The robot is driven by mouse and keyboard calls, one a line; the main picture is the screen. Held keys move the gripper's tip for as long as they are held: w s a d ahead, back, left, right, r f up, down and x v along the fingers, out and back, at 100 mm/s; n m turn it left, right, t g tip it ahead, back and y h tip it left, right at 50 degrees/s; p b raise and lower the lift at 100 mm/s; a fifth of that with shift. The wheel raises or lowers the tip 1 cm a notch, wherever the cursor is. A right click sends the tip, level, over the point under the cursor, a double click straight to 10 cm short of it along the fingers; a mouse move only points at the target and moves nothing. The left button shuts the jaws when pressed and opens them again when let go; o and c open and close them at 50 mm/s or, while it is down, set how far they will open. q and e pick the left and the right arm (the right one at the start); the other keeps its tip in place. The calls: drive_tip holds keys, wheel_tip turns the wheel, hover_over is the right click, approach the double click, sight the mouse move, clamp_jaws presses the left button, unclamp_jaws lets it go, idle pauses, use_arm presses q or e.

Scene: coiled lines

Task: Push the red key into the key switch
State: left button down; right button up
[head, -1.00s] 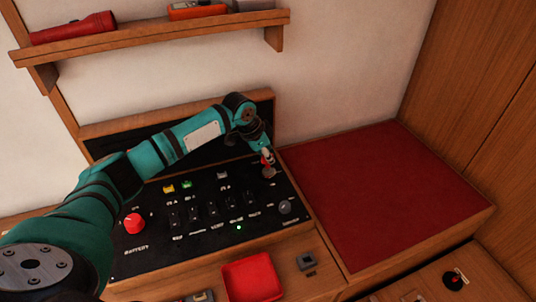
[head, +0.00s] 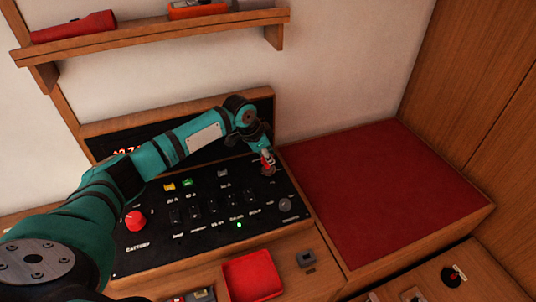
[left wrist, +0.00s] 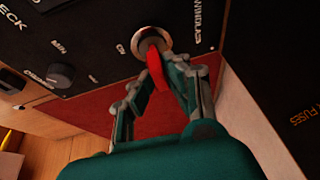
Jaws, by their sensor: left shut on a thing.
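The key switch (left wrist: 140,34) is a round metal ring on the black panel, also showing at the panel's upper right in the head view (head: 270,173). The red key (left wrist: 155,74) has its far end over the middle of the ring, seemingly in its opening; how deep it sits cannot be told. My left gripper (left wrist: 158,82) is shut on the red key, its fingers on either side of it just off the panel. In the head view my left gripper (head: 267,162) partly covers the switch. My right gripper is not in view.
The panel (head: 150,262) holds a red battery knob (head: 135,221), several toggle switches and a grey knob (head: 285,204). A red tray (head: 252,278) lies in front. A red cushioned top (head: 385,195) to the right is clear. A shelf (head: 150,38) hangs above.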

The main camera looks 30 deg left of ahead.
use_arm(q)
drive_tip(key=shift+p, duration=0.4)
idle(0.5)
drive_tip(key=shift+f, duration=1.1)
idle(1.6)
drive_tip(key=c, duration=1.2)
unclamp_jaws()
drive_tip(key=shift+c, duration=0.2)
drive_tip(key=v, duration=1.2)
drive_tip(key=shift+f, duration=0.1)
